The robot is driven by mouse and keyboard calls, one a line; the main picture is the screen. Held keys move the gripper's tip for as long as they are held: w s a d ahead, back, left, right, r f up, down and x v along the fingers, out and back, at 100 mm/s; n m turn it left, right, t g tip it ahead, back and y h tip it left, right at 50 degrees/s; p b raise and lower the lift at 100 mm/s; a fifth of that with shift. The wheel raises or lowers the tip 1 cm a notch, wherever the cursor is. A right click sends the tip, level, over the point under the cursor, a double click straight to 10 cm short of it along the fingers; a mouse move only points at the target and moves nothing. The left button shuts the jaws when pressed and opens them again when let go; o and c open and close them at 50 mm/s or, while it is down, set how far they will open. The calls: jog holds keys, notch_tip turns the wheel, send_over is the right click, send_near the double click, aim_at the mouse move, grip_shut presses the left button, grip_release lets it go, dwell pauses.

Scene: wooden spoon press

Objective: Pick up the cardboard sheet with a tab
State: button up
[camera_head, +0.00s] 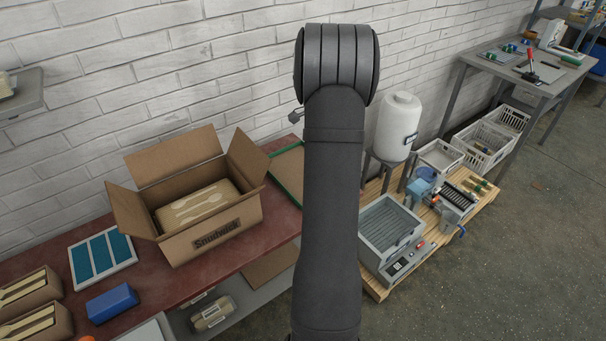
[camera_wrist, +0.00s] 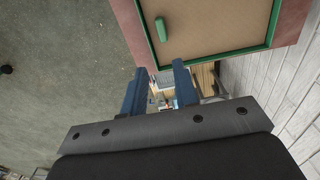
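In the wrist view a brown cardboard-coloured sheet (camera_wrist: 210,22) lies inside a green rim (camera_wrist: 215,52) on the red table. A green tab (camera_wrist: 160,29) shows near the rim's left side. I cannot tell whether sheet and rim are separate pieces. In the head view the brown surface (camera_head: 288,168) shows just left of my arm, which hides the rest. My gripper (camera_wrist: 160,68) has two blue fingers standing apart with nothing between them. In the wrist view its fingertips appear just below the green rim, apart from the tab. The gripper is hidden in the head view.
An open cardboard box (camera_head: 220,238) with a packed bundle stands on the red table (camera_head: 150,276). A blue-and-white tray (camera_head: 101,258) and blue block (camera_head: 112,302) are left of it. A brick wall (camera_head: 110,90) runs behind.

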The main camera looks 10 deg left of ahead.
notch_tip(320, 180, down, 11)
jog(key=shift+f, duration=0.1)
jog(key=shift+w+f, duration=0.2)
jog(key=shift+f, duration=2.65)
grip_shut()
